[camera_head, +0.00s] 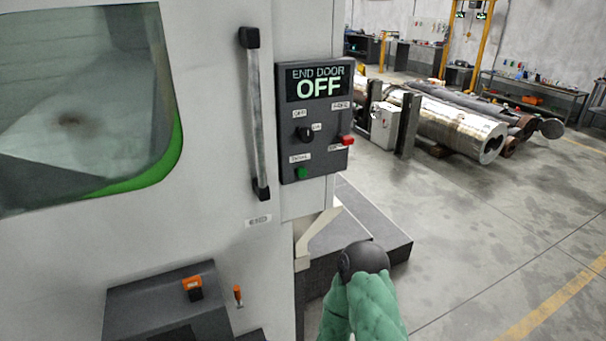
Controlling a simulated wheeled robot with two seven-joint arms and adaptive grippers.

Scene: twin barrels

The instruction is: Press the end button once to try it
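The dark control panel (315,160) hangs on the machine's front, right of a vertical door handle (256,115). Its screen (319,84) reads END DOOR OFF. Below it are a black selector knob (305,133), a red button (347,140) and a green button (301,173), with small labels too blurred to read surely. A plate on the machine (258,221) seems to read END. My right arm, in a green cover, rises from the bottom edge and ends in a dark rounded part (364,258), below and apart from the panel. Its fingers cannot be made out. My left gripper is not in view.
The machine's window (85,95) is at the left. A dark box with an orange-topped control (192,285) juts out below. A dark low step (370,235) lies beyond my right arm. Metal cylinders (450,125) lie farther back; the floor at right is clear.

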